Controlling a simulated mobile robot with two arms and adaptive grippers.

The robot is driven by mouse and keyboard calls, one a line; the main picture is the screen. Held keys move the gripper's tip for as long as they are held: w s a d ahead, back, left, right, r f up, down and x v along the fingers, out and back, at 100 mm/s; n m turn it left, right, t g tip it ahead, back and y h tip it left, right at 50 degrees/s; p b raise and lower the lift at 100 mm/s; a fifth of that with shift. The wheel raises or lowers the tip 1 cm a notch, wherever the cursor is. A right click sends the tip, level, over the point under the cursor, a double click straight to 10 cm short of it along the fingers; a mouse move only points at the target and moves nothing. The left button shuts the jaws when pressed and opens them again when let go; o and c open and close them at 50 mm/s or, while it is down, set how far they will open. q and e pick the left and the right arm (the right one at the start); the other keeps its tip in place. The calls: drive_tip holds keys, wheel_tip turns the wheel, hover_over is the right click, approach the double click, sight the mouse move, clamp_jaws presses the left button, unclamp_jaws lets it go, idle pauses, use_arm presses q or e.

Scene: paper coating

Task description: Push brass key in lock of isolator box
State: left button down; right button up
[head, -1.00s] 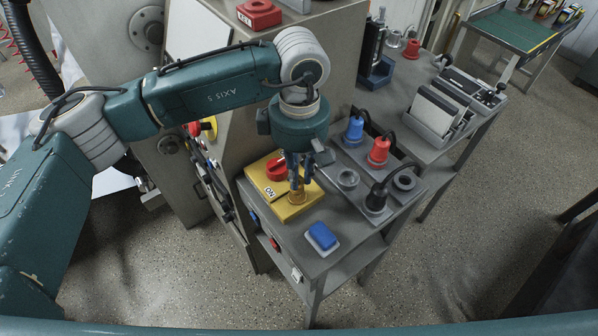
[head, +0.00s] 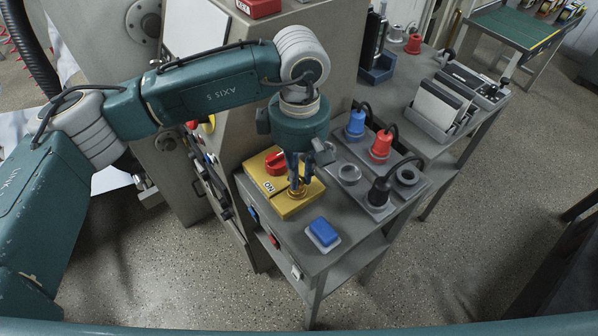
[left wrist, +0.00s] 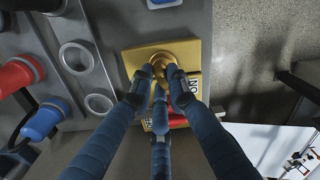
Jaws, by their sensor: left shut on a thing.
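The isolator box (head: 290,207) is a yellow box on the grey bench, with a red rotary switch (head: 276,163) and an "ON" label. My left gripper (head: 297,190) points down over the front part of the box. In the left wrist view its blue fingers (left wrist: 159,78) are shut around the brass key (left wrist: 160,65) at a round brass lock on the box. The fingers hide most of the key, so how deep it sits I cannot tell. The round brass lock (head: 297,194) also shows under the fingertips in the head view. My right gripper is not in view.
A blue block (head: 322,232) lies on a pale pad near the bench's front edge. Blue (head: 356,124), red (head: 381,145) and black (head: 379,191) plugs stand in a grey socket panel on the right. A machine cabinet rises behind the box.

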use_arm(q)
drive_tip(key=shift+f+b, duration=0.3)
drive_tip(key=shift+f, duration=0.05)
drive_tip(key=c, duration=1.6)
unclamp_jaws()
wheel_tip(320, 180, up, 12)
drive_tip(key=shift+r, duration=0.1)
drive_tip(key=shift+w, duration=0.1)
